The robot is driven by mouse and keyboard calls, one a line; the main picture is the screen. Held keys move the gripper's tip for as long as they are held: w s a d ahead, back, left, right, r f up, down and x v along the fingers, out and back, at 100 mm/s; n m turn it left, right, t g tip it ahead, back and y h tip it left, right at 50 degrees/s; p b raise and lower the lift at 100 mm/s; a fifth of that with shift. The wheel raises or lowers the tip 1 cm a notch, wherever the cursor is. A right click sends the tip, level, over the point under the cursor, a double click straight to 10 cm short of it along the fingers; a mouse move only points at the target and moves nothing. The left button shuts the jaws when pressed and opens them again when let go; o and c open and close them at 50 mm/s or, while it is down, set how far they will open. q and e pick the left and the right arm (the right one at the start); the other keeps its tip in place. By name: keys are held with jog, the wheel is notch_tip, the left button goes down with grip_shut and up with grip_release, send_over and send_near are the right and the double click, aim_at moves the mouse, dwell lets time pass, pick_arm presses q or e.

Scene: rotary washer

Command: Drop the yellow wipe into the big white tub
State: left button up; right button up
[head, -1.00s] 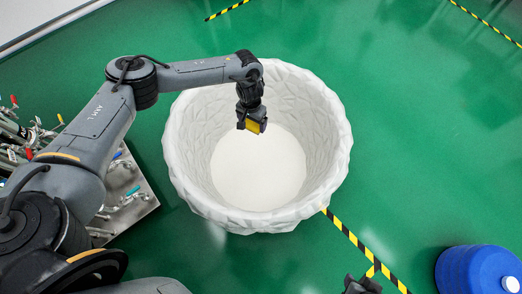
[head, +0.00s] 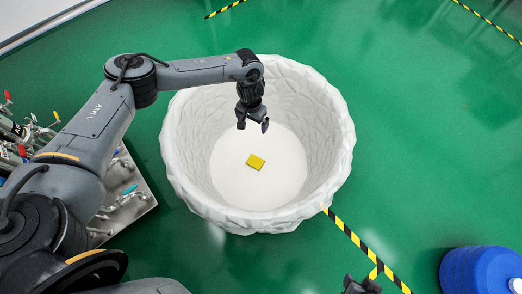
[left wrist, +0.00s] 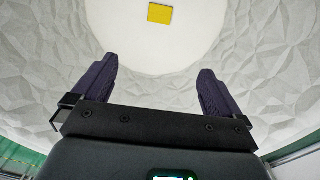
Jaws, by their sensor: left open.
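The yellow wipe (head: 256,162) is inside the big white tub (head: 185,190), apart from my gripper; it looks to be over the tub's flat floor. It also shows in the left wrist view (left wrist: 160,14), beyond the fingertips. My left gripper (head: 253,124) is open and empty, above the inside of the tub, over the wipe's far side. Its two dark fingers (left wrist: 154,84) stand apart in the left wrist view with nothing between them. At the bottom edge of the head view a small dark part (head: 361,285), likely of my right gripper, shows; its jaws cannot be made out.
A metal panel with pipes and coloured valve handles (head: 125,200) stands at the left. A blue drum (head: 480,272) is at the lower right. Yellow-black tape (head: 350,236) runs on the green floor (head: 430,130), which is clear right of the tub.

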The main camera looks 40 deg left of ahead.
pick_arm(q)
notch_tip(320, 180, up, 11)
jog(key=p, duration=0.6)
jog(key=shift+f, duration=0.15)
